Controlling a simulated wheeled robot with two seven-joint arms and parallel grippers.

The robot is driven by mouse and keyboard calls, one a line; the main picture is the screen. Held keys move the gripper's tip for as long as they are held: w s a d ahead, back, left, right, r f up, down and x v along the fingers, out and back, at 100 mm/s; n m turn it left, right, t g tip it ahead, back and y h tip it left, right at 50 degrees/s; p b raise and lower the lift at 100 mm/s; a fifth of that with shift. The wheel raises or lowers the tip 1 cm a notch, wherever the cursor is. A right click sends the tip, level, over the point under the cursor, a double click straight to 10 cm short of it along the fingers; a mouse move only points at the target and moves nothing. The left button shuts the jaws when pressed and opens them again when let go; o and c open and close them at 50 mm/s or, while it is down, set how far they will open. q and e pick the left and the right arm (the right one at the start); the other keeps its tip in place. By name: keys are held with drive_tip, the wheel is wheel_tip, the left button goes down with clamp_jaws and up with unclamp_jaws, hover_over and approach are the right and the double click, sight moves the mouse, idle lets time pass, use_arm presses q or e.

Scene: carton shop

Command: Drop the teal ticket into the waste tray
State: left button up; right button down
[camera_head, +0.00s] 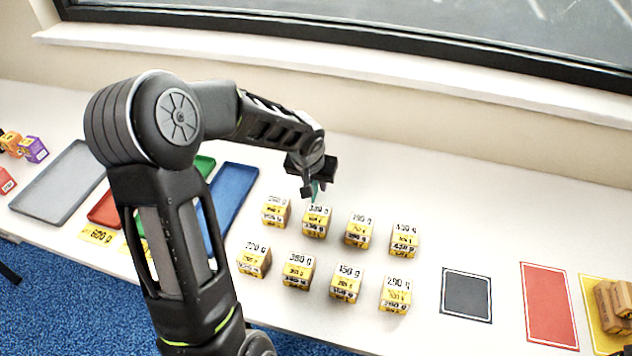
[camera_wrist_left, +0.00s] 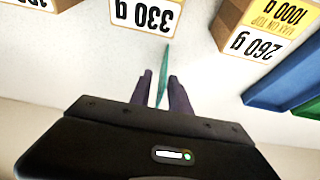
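The teal ticket (camera_head: 316,189) is a thin upright strip below my left gripper (camera_head: 311,184), just behind the 330 g carton (camera_head: 316,224). In the left wrist view the ticket (camera_wrist_left: 165,72) shows nearly edge-on between the two close-set fingertips of my left gripper (camera_wrist_left: 161,82) and sticks out past them. The fingers look shut on it, though the contact is hard to see. No tray carries a readable waste label; a grey tray (camera_head: 48,205), a red tray (camera_head: 103,209), a green tray (camera_head: 203,165) and a blue tray (camera_head: 238,180) stand to the left. My right gripper is out of view.
Several yellow-labelled cartons, including a 150 g one (camera_head: 346,285), stand in two rows below the gripper. A dark mat (camera_head: 466,295) and a red mat (camera_head: 548,305) lie at right. The table behind the cartons at right is clear. My left arm hides part of the trays.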

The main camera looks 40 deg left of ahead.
use_arm(q)
drive_tip(key=shift+r, duration=0.35)
drive_tip(key=v, duration=1.1)
drive_tip(key=shift+r, duration=0.3)
drive_tip(key=shift+o, duration=0.5)
drive_tip(key=shift+s+d, duration=0.1)
drive_tip(key=shift+s, duration=0.1)
